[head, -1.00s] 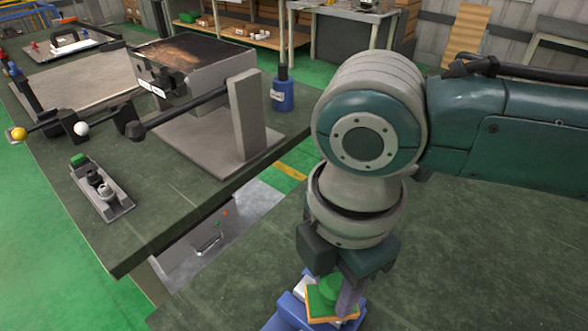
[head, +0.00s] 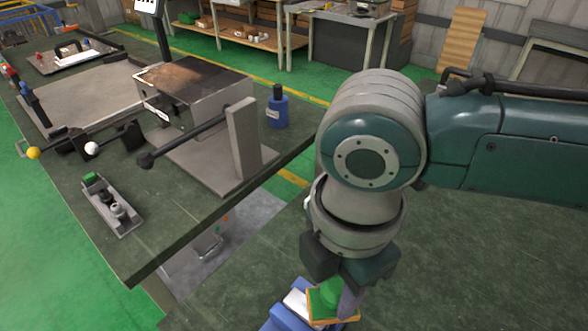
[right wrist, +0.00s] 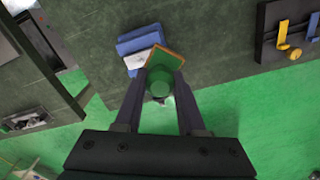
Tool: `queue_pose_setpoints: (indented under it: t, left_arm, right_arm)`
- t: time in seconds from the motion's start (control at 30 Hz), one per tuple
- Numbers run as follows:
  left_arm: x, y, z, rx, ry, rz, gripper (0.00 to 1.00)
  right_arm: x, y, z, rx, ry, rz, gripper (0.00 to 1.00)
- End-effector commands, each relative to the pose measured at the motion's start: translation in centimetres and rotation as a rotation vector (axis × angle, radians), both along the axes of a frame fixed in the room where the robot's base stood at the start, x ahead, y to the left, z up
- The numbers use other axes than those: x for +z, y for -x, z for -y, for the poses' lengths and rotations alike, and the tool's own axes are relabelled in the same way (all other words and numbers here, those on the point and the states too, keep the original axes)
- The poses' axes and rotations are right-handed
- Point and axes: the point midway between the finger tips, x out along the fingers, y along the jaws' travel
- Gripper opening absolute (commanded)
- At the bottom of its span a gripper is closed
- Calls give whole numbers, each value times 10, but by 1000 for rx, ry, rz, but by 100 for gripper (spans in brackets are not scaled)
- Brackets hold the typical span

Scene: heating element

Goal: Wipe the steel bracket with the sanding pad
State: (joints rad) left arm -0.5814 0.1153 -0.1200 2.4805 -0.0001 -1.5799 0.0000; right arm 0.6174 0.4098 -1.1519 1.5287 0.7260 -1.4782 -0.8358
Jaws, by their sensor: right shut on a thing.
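My right gripper (head: 335,290) points down and is shut on the green handle of the sanding pad (head: 326,297), a flat pad with an orange-tan edge. In the right wrist view the green handle (right wrist: 160,82) sits between the fingers. A pale grey piece, apparently the steel bracket (head: 297,303), lies in a blue holder (head: 283,317) just left of the pad. In the right wrist view the bracket (right wrist: 138,61) is partly hidden by the pad's edge. I cannot tell whether pad and bracket touch. My left gripper is not in view.
The dark bench (head: 450,265) under my right arm is largely clear. Across a gap, another bench holds a heater-like box (head: 195,85), a grey upright post (head: 243,140), a blue bottle (head: 277,108) and a small grey tray (head: 110,208).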

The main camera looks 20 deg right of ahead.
Motion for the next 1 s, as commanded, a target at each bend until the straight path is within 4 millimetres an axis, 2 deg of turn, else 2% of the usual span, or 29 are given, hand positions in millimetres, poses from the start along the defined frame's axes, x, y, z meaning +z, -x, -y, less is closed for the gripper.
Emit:
queue_pose_setpoints:
  t: [0.03, 0.2, 0.8, 0.87, 1.0]
  left_arm:
    - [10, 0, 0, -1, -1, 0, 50]
    - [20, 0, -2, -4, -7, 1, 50]
    - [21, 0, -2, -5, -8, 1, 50]
    - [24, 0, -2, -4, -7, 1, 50]
    - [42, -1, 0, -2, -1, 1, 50]
  right_arm:
    - [9, 0, 1, -2, 0, 0, 0]
    - [18, 0, 1, -6, 0, 0, 0]
    - [18, 0, 1, -12, 0, 0, 0]
    - [19, 0, 2, -48, -1, 0, 0]
    - [24, -2, 7, -281, -5, -1, 0]
